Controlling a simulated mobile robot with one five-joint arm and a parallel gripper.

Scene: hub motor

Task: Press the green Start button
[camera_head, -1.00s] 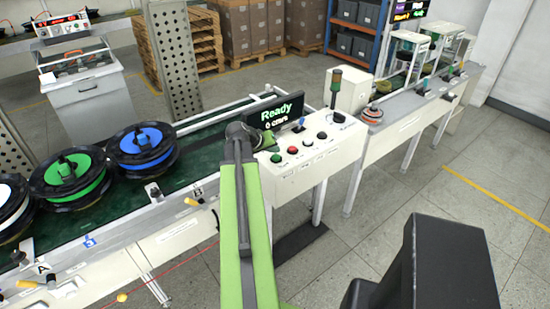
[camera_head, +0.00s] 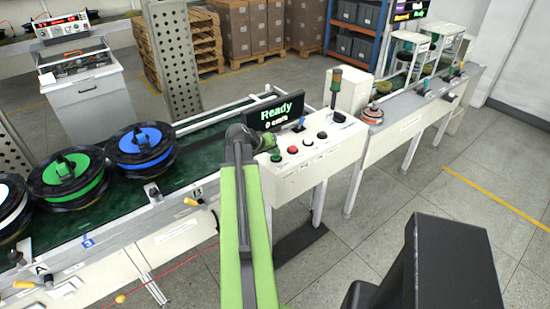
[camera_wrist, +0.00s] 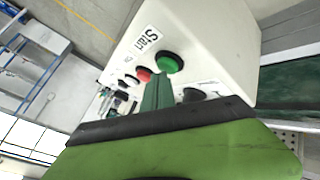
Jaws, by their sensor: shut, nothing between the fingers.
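The green Start button (camera_head: 276,158) is on the top of a white control box (camera_head: 300,172), at the near left of a row of buttons. In the wrist view the round green button (camera_wrist: 170,62) sits in a black ring beside a label reading "Start" (camera_wrist: 148,38). My gripper (camera_wrist: 158,90) is shut and empty, its green fingers pointing toward the box just short of the button in that picture. I cannot tell whether they touch it. In the head view my gripper (camera_head: 267,140) is small and partly hidden behind my wrist, just above and left of the button.
A red button (camera_head: 293,150) and dark buttons stand beside the green one. A display (camera_head: 277,112) reading "Ready" stands behind them. A conveyor (camera_head: 205,150) with wheel hubs runs left. Floor is free at right.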

